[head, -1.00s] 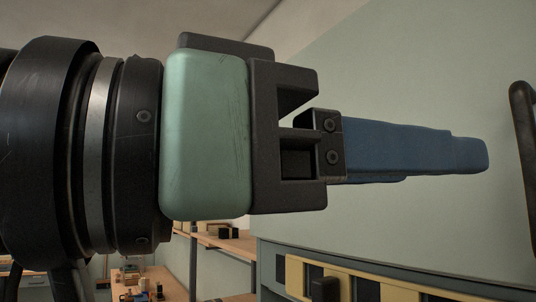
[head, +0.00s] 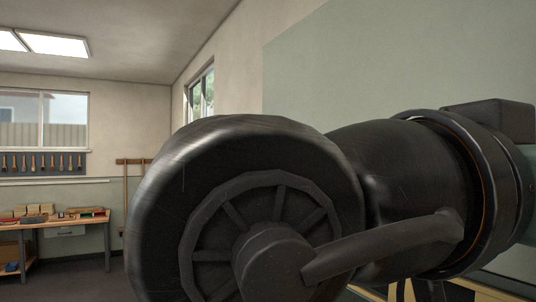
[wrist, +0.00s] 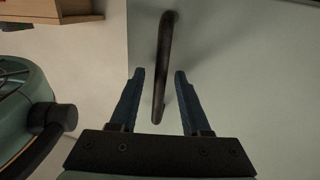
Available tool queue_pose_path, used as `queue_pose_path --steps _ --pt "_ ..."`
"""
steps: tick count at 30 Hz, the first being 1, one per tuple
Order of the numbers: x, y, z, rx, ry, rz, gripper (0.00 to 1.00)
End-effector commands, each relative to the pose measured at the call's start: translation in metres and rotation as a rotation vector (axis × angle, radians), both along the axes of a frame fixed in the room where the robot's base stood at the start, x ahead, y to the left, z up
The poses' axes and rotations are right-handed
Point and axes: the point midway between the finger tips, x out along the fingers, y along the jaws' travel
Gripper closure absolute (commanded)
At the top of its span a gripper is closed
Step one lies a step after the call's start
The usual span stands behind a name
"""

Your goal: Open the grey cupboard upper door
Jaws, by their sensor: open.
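The cupboard's upper door (wrist: 235,70) is a flat, pale grey-green panel in the wrist view, its edge running down left of the handle. A dark bar handle (wrist: 165,50) stands on it. My gripper (wrist: 160,74) is open, with its two blue fingers on either side of the handle's lower part in the picture. Gaps show between the handle and both fingers. The door looks shut as far as I can see. In the head view a pale grey-green surface (head: 400,60) shows at the upper right; my own arm hides the handle and gripper there.
In the wrist view a wooden piece of furniture (wrist: 50,10) is at the top left. In the head view a workbench (head: 60,222) with small items stands at the far left, below a tool rack (head: 45,163) and window. The floor (head: 75,280) near it is clear.

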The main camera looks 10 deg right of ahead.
Motion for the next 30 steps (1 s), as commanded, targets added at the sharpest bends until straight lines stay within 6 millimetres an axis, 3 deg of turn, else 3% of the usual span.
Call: queue_pose_path --steps 8,16,30 --pt "0.0001 -0.0016 -0.0007 0.001 0.000 -0.001 0.53" --pt "0.0003 -0.0013 -0.0005 0.001 0.000 0.000 1.00" --pt "0.0002 -0.0012 -0.0003 0.000 0.000 0.000 1.00"
